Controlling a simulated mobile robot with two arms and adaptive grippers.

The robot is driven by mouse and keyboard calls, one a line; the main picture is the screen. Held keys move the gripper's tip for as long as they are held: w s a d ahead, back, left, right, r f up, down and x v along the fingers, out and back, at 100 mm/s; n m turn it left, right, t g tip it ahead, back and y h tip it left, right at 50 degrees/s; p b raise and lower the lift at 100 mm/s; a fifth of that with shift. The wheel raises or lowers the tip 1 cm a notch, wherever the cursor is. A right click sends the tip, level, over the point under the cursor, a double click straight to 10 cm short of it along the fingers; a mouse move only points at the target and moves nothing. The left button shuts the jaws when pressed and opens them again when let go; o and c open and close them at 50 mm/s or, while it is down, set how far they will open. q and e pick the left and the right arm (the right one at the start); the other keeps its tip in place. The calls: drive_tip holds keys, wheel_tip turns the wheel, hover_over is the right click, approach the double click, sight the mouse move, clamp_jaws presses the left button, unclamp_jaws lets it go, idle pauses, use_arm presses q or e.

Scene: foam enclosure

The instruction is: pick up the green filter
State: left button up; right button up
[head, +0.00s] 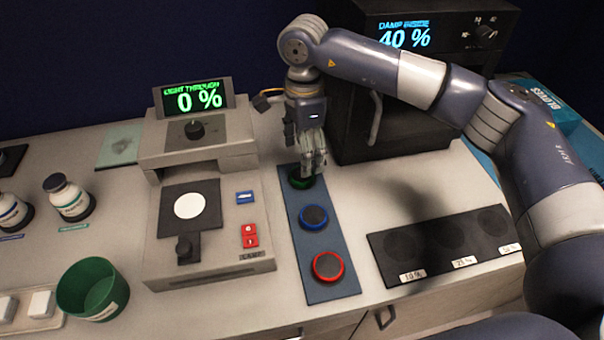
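The green filter (301,181) lies at the far end of a blue strip (333,282), with its green rim partly hidden. My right gripper (313,170) points down right over it, with the fingertips at the filter. I cannot tell whether the fingers are closed on it or only around it. A blue-rimmed filter (314,217) and a red-rimmed filter (328,267) lie nearer on the same strip. My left gripper is not in view.
Left of the strip stands a light meter (205,133) reading 0 %, with a lamp base. An oven-like box (400,128) reading 40 % stands behind right. A black pad (440,246) lies right. A green cup (92,290) and bottles (68,197) stand left.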

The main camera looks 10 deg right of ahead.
drive_tip(key=f, duration=0.1)
drive_tip(key=f+p, duration=0.1)
drive_tip(key=f, duration=0.1)
drive_tip(key=f+p, duration=0.1)
drive_tip(key=f, duration=0.1)
drive_tip(key=shift+s+a, duration=0.3)
drive_tip(key=shift+s, duration=0.05)
drive_tip(key=shift+f, duration=0.25)
drive_tip(key=c, duration=1.1)
